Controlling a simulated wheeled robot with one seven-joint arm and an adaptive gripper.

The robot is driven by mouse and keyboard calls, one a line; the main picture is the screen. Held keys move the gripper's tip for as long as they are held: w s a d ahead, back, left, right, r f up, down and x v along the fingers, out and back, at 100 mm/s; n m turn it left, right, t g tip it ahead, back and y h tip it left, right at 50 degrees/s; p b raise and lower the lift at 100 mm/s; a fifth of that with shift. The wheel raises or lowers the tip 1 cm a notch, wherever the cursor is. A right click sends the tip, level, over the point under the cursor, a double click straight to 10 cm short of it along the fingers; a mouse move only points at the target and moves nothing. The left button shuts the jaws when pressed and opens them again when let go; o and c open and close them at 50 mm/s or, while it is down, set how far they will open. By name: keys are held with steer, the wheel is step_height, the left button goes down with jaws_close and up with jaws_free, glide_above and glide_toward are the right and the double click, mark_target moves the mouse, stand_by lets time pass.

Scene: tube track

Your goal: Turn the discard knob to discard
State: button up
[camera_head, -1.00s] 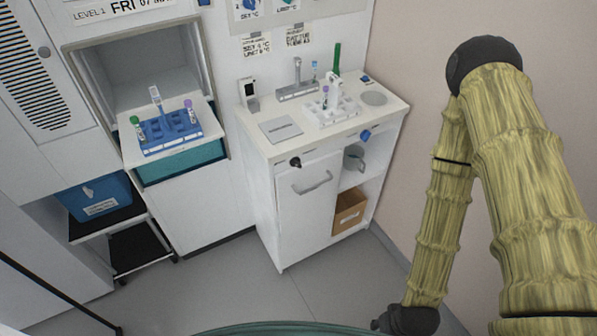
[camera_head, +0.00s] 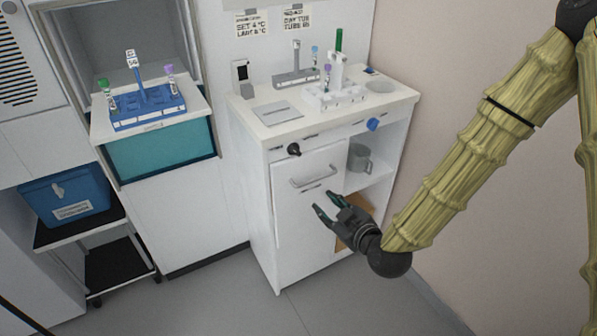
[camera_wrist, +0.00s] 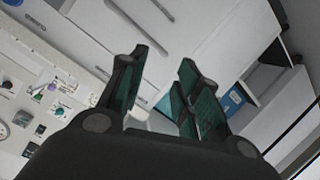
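A black knob (camera_head: 294,149) sits at the left of the cabinet's front panel, below the counter edge. A blue knob (camera_head: 373,124) sits farther right on the same panel. Their labels are too small to read, so I cannot tell which is the discard knob. My gripper (camera_head: 325,203) is open and empty in front of the cabinet door, below both knobs and apart from them. In the wrist view my gripper (camera_wrist: 160,78) shows its two dark green fingers spread, with nothing between them. I cannot make out either knob there.
The white door (camera_head: 305,235) has a grey bar handle (camera_head: 316,175) just above my gripper. The counter holds a white tube rack (camera_head: 335,97). A grey mug (camera_head: 359,158) stands on the open shelf at right. A blue tube rack (camera_head: 148,112) is at left.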

mark_target(296, 152)
steer(key=w+a+r+n+t+y+b, duration=0.2)
steer(key=w+a+r+n+t+b, duration=0.15)
steer(key=r, duration=0.35)
steer(key=shift+m+g, duration=0.25)
steer(key=shift+g, duration=0.1)
steer(key=x, duration=1)
steer(key=shift+w, duration=0.1)
jaws_close()
